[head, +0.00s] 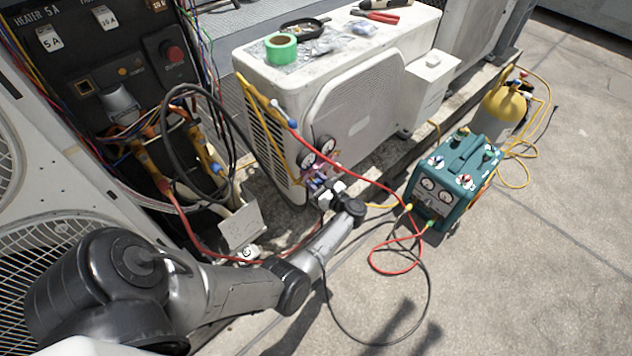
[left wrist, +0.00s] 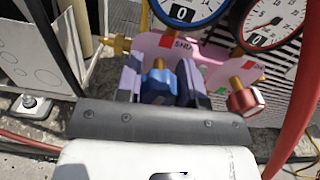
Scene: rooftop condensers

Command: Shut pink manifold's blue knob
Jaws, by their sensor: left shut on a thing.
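The pink manifold (left wrist: 158,43) hangs at the front corner of the white condenser; in the head view it (head: 313,178) is small and partly hidden by my gripper. Its blue knob (left wrist: 158,82) sits on a brass stem between my left gripper's fingers. My left gripper (head: 325,187) is shut on the blue knob. In the left wrist view the fingers stand on both sides of it. A red knob (left wrist: 246,101) on a brass stem is to the right, apart from the fingers. A blue-rimmed gauge (left wrist: 188,8) and a red-rimmed gauge (left wrist: 272,22) sit above. My right gripper is not in view.
A red hose (left wrist: 298,112) runs down close to the gripper's right. The white condenser (head: 370,100) stands behind, with green tape (head: 281,48) on top. A teal machine (head: 452,185) stands on the ground to the right. An open electrical panel (head: 110,60) is at left.

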